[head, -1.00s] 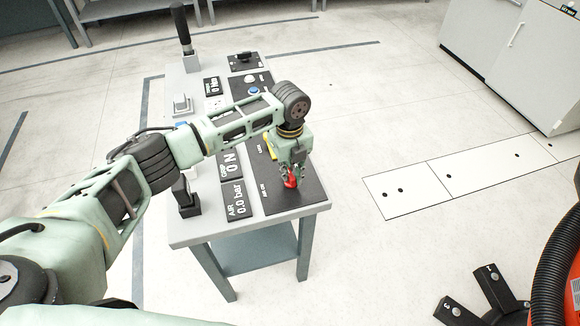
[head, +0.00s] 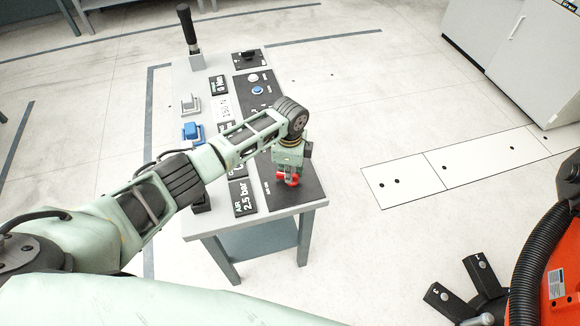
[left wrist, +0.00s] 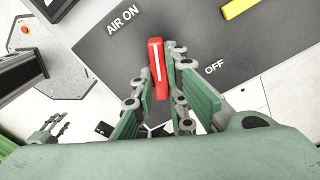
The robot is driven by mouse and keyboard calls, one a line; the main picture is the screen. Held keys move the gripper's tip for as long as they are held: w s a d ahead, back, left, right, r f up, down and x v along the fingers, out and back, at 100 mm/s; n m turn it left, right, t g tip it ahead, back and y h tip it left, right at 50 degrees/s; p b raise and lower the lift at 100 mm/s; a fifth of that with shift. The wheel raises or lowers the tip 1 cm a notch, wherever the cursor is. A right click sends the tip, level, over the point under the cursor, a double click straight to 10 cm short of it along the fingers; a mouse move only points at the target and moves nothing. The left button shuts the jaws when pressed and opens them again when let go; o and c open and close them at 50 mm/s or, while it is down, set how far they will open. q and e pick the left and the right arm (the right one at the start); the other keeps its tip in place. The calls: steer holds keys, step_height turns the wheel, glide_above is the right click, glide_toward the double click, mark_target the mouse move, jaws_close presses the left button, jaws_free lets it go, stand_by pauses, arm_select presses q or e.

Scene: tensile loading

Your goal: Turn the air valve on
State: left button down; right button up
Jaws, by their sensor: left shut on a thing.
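The air valve's red handle (head: 288,178) is on the black panel at the near right corner of the table. My left gripper (head: 287,172) is over it, pointing down, with its fingers shut around the handle. In the left wrist view the handle (left wrist: 158,68), with a white line along it, lies between the two fingers (left wrist: 157,78). Its far end points up, between the "AIR ON" label (left wrist: 123,18) and the "OFF" label (left wrist: 214,67). The air display (head: 243,197) reads 2.5 bar. The valve's base is partly hidden by the gripper.
The table (head: 255,221) also carries a black lever (head: 188,28), a blue block (head: 193,131) and other displays. An orange machine with a black hose (head: 530,255) stands at the lower right.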

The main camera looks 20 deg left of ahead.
arm_select(q)
steer(key=n+p, duration=0.2)
steer(key=n, duration=0.1)
steer(key=shift+r, duration=0.2)
steer(key=shift+s+f+n+p, duration=0.1)
steer(key=shift+n+p, duration=0.4)
steer(key=shift+n, duration=0.7)
steer(key=c, duration=1.8)
jaws_free()
steer(key=shift+o, duration=0.2)
step_height(320, 180, up, 12)
